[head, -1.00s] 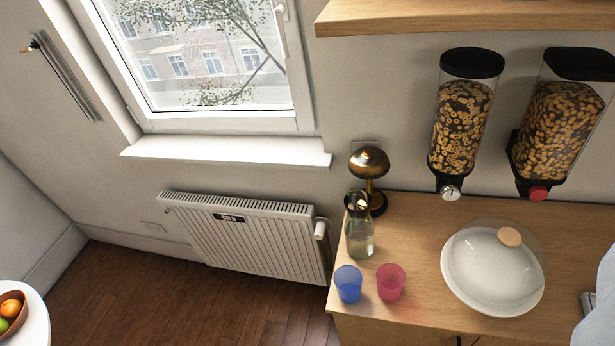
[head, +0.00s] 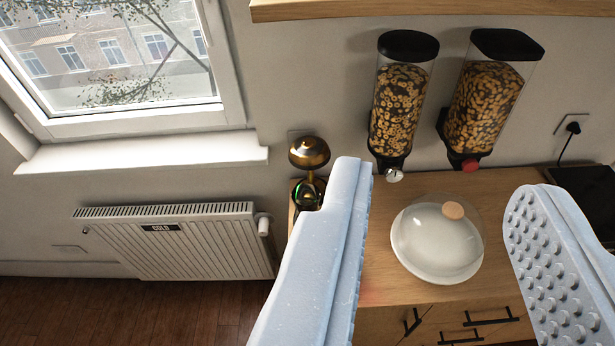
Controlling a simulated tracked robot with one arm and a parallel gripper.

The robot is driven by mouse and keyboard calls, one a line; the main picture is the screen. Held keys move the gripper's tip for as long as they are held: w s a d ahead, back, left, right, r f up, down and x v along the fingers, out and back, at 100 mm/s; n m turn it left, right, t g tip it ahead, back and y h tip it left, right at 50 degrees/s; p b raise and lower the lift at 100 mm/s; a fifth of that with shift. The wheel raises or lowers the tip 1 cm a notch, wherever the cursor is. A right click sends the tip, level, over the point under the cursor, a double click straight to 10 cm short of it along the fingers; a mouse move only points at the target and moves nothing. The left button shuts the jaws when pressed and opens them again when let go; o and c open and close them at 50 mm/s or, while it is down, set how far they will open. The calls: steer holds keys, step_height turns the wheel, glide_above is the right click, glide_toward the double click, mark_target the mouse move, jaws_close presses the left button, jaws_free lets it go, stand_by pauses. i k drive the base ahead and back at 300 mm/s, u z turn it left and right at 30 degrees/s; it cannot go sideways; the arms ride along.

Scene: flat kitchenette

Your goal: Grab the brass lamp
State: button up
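The brass lamp (head: 309,153) has a domed, shiny gold shade on a short stem. It stands upright at the back left corner of the wooden counter, against the wall. The lamp is beyond and just left of the left fingertip, outside the gap between the fingers.
A white plate with a clear dome (head: 438,240) stands on the counter (head: 388,295), seen between the fingers. Two cereal dispensers (head: 402,105) (head: 484,100) hang on the wall under a wooden shelf (head: 400,8). A radiator (head: 170,240) is left of the counter. A dark appliance (head: 590,190) is at right.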

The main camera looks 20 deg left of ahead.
mark_target(309, 159)
steer(key=u, duration=0.05)
steer(key=i, duration=0.95)
steer(key=z, duration=0.1)
